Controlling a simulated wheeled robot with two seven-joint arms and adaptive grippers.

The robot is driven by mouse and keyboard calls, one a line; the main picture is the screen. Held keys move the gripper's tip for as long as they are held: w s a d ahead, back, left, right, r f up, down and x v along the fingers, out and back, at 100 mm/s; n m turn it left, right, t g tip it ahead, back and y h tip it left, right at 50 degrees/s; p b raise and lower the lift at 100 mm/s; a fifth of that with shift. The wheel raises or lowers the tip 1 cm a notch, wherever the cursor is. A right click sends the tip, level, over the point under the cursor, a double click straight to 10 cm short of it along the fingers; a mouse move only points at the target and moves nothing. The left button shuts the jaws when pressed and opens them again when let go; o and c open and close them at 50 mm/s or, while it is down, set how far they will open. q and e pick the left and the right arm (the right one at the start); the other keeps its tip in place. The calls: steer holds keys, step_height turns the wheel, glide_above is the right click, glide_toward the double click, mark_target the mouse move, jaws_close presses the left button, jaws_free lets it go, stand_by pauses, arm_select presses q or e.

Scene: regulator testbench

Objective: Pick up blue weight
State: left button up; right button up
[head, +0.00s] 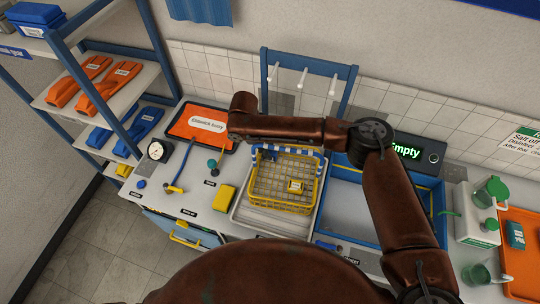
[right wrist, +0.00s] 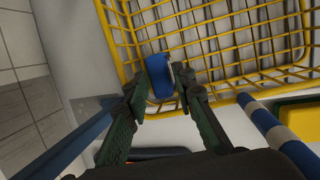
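A small blue weight (right wrist: 160,76) shows in the right wrist view, at the near edge of the yellow wire basket (right wrist: 124,42). My right gripper (right wrist: 162,84) has one dark green finger on each side of the weight, and the fingertips appear to touch it. In the head view the basket (head: 312,196) stands right of centre. A dark blue patch (head: 268,154) at its back left corner is probably the weight and fingertips, mostly hidden under my right forearm. My left gripper is not in view.
A blue-edged tray (head: 340,215) lies right of the basket under my arm. An orange tray (head: 200,125), a gauge (head: 157,151) and a yellow block (head: 224,198) lie to the left. A blue rack with white pegs (head: 304,78) stands behind.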

steer(key=shift+f, duration=0.35)
steer(key=shift+d, duration=0.1)
steer(key=shift+c, duration=0.2)
jaws_close()
